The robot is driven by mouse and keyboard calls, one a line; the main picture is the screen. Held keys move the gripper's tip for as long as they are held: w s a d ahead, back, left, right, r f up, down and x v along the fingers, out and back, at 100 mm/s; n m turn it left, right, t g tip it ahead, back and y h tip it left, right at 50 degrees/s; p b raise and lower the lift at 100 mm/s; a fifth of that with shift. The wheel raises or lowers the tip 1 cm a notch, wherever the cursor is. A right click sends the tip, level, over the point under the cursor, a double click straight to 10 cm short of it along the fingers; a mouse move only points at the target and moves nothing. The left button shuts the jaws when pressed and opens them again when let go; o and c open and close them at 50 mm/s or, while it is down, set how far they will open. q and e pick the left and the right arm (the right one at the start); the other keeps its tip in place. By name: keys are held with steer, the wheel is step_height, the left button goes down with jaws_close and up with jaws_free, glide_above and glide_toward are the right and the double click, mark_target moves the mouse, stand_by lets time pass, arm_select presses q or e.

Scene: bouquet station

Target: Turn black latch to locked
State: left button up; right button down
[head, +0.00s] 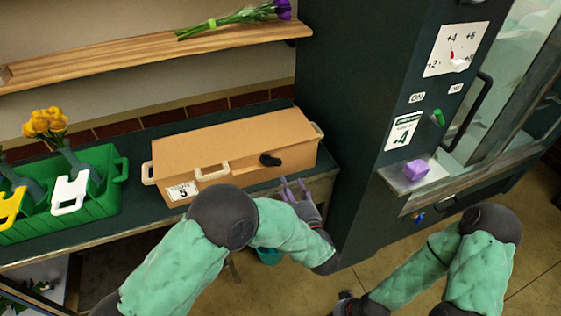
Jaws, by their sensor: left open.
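The black latch (270,160) is a short dark handle on the front right of a tan box (225,150). It lies roughly sideways; I cannot tell whether it is locked. The box stands on the dark counter with its lid down. My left gripper (292,184) is open and empty, in front of the box's lower right edge. Its fingers point up, below and right of the latch, apart from it. My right gripper (346,298) is low at the bottom edge, partly cut off and too dark to read.
A green crate (110,200) with yellow flowers (45,122) stands left of the box. A wooden shelf (150,58) with purple flowers (240,17) hangs above.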

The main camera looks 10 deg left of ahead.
mark_target(275, 162)
arm_select(q)
steer(key=shift+y, duration=0.3)
steer(key=b+x, duration=0.1)
steer(key=x, duration=0.4)
steer(key=b+x, duration=0.2)
steer(key=x, duration=0.2)
steer(key=shift+a, duration=0.55)
steer(key=shift+w+a+r, duration=0.1)
steer(key=shift+w+a, duration=0.15)
steer(key=shift+w, duration=0.3)
jaws_close()
